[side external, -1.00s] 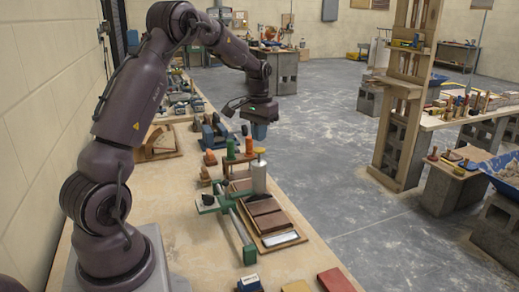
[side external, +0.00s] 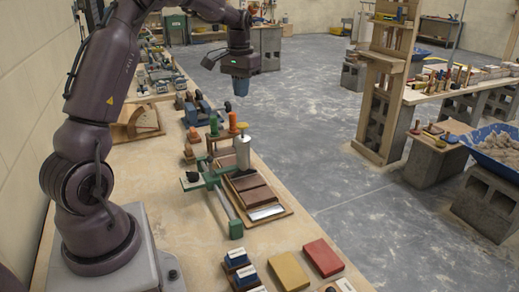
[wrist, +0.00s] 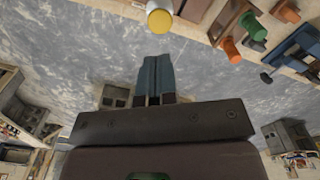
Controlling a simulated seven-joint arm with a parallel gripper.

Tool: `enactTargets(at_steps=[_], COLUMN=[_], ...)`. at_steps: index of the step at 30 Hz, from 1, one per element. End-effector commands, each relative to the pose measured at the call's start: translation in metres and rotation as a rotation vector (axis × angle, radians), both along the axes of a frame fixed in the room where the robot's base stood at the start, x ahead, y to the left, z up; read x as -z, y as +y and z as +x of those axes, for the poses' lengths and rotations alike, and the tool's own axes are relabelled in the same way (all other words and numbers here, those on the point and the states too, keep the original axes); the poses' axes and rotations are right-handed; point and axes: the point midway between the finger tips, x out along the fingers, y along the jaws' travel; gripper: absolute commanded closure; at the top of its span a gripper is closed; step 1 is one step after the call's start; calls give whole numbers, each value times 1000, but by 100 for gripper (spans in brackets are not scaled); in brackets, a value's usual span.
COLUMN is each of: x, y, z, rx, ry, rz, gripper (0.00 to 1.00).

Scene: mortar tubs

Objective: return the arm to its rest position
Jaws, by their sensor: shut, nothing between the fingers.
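My gripper (side external: 241,87) hangs from the raised arm in the side external view, pointing down over the grey floor just past the workbench edge. In the wrist view its blue-grey fingers (wrist: 155,78) are together with nothing between them. The workbench (side external: 185,225) lies below and to the left of it. A white cylinder with a yellow top (side external: 242,152) stands below the gripper on the bench, clear of it. The yellow top also shows in the wrist view (wrist: 160,20).
A green clamp-like tool (side external: 222,200) and a wooden tray of brown blocks (side external: 288,211) lie on the bench. Yellow (side external: 289,271) and red (side external: 323,258) blocks lie nearer. A wooden post rack (side external: 368,150) and a blue tub (side external: 487,160) stand at right. Open floor lies between.

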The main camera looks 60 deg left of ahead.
Motion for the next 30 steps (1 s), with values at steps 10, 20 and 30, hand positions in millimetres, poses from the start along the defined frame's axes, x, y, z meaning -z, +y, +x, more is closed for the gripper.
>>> enactTargets(at_steps=[10,20,30], x=[6,-38,-49], y=[-45,-175,-265], z=[-26,-85,-163], rx=[-14,174,423], ry=[-9,-166,-379], rz=[4,72,119], gripper=[100,100,100])
